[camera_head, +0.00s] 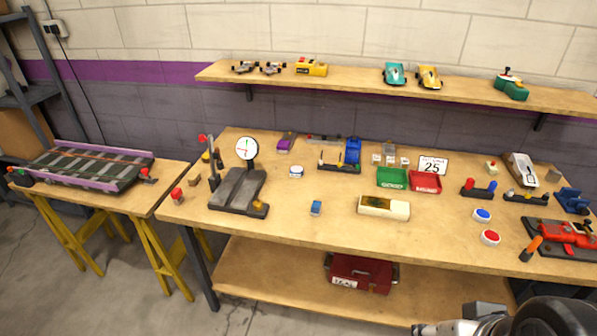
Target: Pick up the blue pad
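A round pad with a blue top and pale rim (482,215) lies on the workbench (270,225), right of centre near the front. A matching red round pad (490,238) lies just in front of it. A small blue block (315,208) lies farther left on the bench. Grey and black parts of my arm's end show at the bottom right corner, cut off by the picture edge. They are in front of the bench edge and apart from the blue pad. Whether the fingers of my gripper (437,328) are open or shut does not show.
Left of the pad are a cream box (384,207) and green (391,177) and red trays (425,182). A red clamp-like tool (570,235) and orange-handled tool (531,247) lie to the right.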

